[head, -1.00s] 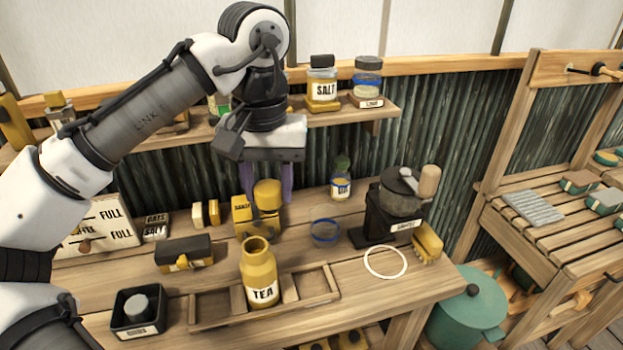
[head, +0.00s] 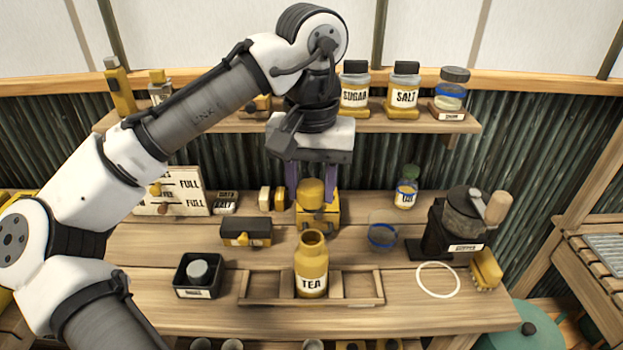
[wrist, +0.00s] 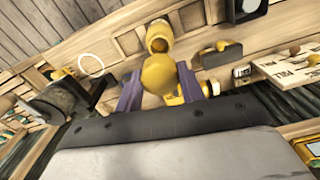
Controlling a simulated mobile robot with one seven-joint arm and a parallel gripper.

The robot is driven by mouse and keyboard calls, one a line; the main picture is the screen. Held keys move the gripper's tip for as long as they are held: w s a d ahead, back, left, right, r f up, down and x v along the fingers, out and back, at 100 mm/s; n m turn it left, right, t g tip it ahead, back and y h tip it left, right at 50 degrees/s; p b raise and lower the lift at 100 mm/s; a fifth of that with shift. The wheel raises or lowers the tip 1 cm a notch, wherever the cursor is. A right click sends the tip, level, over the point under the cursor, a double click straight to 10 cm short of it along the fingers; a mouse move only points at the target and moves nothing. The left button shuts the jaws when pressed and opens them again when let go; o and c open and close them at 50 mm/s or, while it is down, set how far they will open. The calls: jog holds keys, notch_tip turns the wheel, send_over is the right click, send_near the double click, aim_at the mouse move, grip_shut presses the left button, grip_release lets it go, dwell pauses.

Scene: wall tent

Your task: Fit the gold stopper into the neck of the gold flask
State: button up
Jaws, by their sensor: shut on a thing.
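The gold flask (head: 311,266), labelled TEA, stands upright in a wooden tray (head: 361,287) on the bench, its neck open at the top. My gripper (head: 311,190) is shut on the gold stopper (head: 311,193), with a purple finger on each side, and holds it above and behind the flask. In the wrist view the stopper (wrist: 159,74) sits between the fingers, and the flask (wrist: 159,38) shows just beyond it with its open mouth visible. Stopper and flask are apart. The underside of the stopper is hidden.
A yellow block-like thing (head: 318,216) stands behind the flask, below the stopper. A shelf (head: 225,119) of jars runs behind my gripper.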

aim_at(311, 212)
jog(key=shift+f+b, duration=1.7)
jog(key=shift+f, duration=1.2)
jog(key=shift+r+p, duration=0.1)
jog(key=shift+p, duration=1.05)
jog(key=shift+f+b, duration=0.75)
jog(key=shift+f, duration=0.7)
jog(key=o, duration=1)
jog(key=shift+o, duration=0.2)
notch_tip(311, 212, up, 14)
jog(key=shift+f, duration=0.1)
